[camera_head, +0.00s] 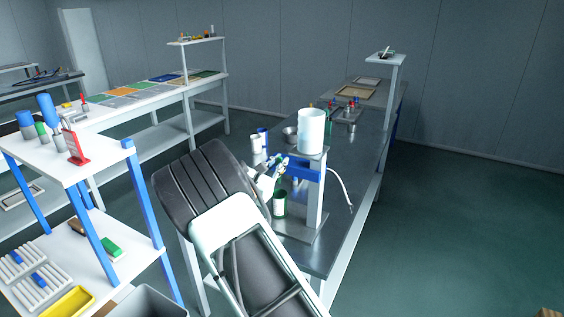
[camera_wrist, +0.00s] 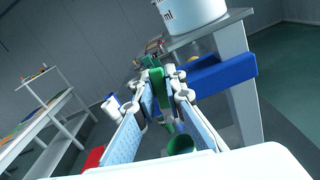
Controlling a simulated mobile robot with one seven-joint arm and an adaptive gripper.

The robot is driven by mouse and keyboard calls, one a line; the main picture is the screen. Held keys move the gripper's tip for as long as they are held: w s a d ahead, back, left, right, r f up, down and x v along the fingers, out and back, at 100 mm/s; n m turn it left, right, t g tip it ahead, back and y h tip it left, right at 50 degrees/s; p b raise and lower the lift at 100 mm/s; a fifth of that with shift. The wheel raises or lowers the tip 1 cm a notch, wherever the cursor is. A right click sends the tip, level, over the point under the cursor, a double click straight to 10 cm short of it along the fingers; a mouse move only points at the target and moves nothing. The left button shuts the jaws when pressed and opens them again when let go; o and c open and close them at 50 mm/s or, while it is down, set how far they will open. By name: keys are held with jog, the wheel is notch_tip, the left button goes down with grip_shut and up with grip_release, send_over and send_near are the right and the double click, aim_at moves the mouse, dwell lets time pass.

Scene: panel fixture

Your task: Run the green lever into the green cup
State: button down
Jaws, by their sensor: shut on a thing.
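The green lever (camera_wrist: 157,82) stands between my gripper's fingertips in the wrist view. My gripper (camera_wrist: 160,92) is shut on it, with a finger on each side. The green cup (camera_head: 279,205) stands on the metal base of the fixture, below my gripper (camera_head: 270,176) in the head view. In the wrist view the cup's open rim (camera_wrist: 181,144) shows low between the fingers, below the lever. The lever is mostly hidden by my gripper in the head view. I cannot make out what is inside the cup.
A white tank (camera_head: 311,130) stands on top of the fixture, above a blue bar (camera_head: 306,170). White and blue cups (camera_head: 257,143) stand behind on the metal bench (camera_head: 338,165). A white cable (camera_head: 342,187) lies right of the post. Open floor lies further right.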

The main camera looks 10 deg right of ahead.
jog(key=shift+w+a+n+p, duration=0.15)
jog(key=shift+a+n+p, duration=0.1)
jog(key=shift+n, duration=0.3)
jog(key=shift+w+a+n+p, duration=0.1)
jog(key=shift+n+p, duration=0.1)
jog(key=shift+n, duration=0.35)
jog(key=c, duration=2)
grip_release()
jog(key=shift+o, duration=0.2)
jog(key=shift+a, duration=0.1)
jog(key=v, duration=1.2)
